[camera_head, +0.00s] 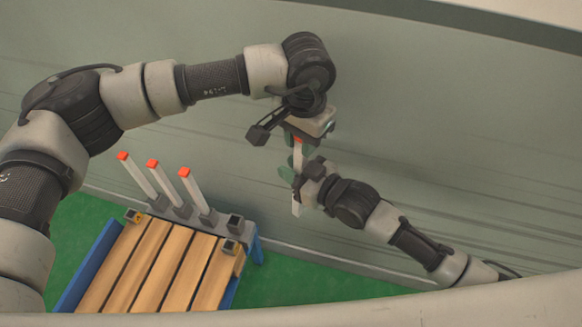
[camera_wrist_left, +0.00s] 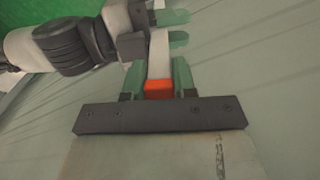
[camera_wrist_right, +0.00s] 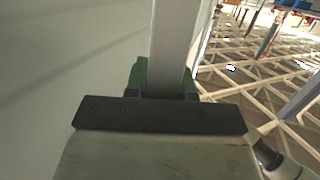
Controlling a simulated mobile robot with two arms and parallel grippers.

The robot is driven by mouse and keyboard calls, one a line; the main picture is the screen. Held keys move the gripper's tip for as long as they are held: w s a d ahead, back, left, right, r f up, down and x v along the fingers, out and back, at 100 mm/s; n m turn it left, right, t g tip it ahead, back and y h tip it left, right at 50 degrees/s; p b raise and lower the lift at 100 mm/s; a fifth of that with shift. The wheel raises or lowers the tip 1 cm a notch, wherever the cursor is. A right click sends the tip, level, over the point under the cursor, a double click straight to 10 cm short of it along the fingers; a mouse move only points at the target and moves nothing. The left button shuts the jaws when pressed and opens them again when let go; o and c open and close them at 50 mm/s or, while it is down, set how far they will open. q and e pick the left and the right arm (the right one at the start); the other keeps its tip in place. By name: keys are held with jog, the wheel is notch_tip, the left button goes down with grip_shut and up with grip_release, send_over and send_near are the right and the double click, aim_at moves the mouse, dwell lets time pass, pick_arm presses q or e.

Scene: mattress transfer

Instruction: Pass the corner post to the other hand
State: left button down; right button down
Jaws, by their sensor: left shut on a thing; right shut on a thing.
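A white corner post with a red end (camera_head: 297,155) hangs in the air near the wall, right of the bed frame. My left gripper (camera_head: 299,138) is shut on the post at its red top end; the left wrist view shows the red end (camera_wrist_left: 158,86) between the green fingers. My right gripper (camera_head: 296,178) is shut on the same post lower down. The right wrist view shows the white post shaft (camera_wrist_right: 172,50) between its fingers. The post's lower end sticks out below the right gripper.
Below left stands a wooden slatted bed frame (camera_head: 150,262) with blue side rails (camera_head: 88,265). Several white posts with red tops (camera_head: 152,163) stand in dark holders (camera_head: 183,211) on its far edge. An empty dark socket (camera_head: 235,223) sits right of them. Green floor (camera_head: 300,283) lies around.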

pick_arm(q)
jog(key=c, duration=0.8)
grip_release()
jog(key=shift+w, duration=0.1)
jog(key=shift+r, duration=0.1)
